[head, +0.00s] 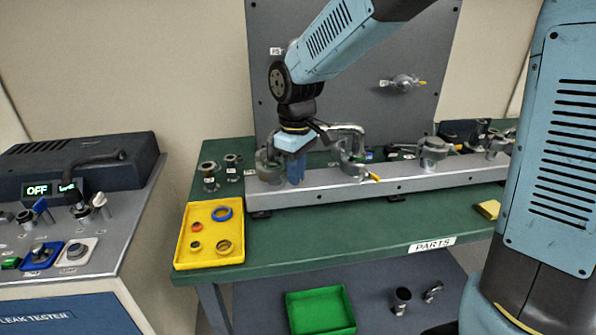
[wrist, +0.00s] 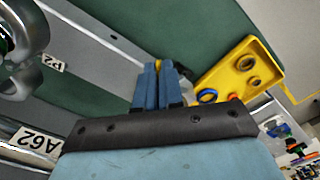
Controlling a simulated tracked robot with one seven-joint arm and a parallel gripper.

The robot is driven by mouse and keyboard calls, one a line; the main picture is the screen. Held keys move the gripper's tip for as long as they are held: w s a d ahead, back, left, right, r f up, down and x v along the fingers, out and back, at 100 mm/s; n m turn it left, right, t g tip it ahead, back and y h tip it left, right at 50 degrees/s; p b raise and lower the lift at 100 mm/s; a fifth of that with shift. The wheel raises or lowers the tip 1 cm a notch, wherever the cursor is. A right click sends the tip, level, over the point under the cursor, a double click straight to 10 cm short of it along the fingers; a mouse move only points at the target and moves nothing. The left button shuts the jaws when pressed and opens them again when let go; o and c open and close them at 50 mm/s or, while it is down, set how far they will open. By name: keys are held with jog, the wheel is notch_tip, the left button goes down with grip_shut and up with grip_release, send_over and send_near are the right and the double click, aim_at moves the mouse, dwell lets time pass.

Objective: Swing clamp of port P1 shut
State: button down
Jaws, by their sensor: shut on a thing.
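My gripper (head: 296,180) points down at the left end of the grey rail (head: 330,190), beside the leftmost grey port fitting (head: 266,166), which it partly hides. I take this fitting for port P1, but its label does not show. In the wrist view the blue fingers (wrist: 157,88) are close together, with a small yellow bit (wrist: 158,64) showing between their tips. It looks like the yellow end of the clamp's lever; the rest of the clamp is hidden. A metal fitting (wrist: 22,82) beside a P2 label (wrist: 46,62) shows at the left.
More fittings with yellow-tipped levers stand along the rail, the nearest (head: 352,165) just right of my gripper. A yellow tray (head: 210,258) with several rings lies at the bench's left front. A dark panel (head: 350,60) rises behind. The green bench top (head: 330,235) before the rail is mostly clear.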

jog(key=shift+a, duration=0.1)
jog(key=c, duration=1.3)
grip_release()
jog(key=shift+s, duration=0.1)
jog(key=shift+o, duration=0.2)
notch_tip(320, 180, up, 14)
jog(key=shift+f, duration=0.15)
jog(key=shift+c, duration=0.3)
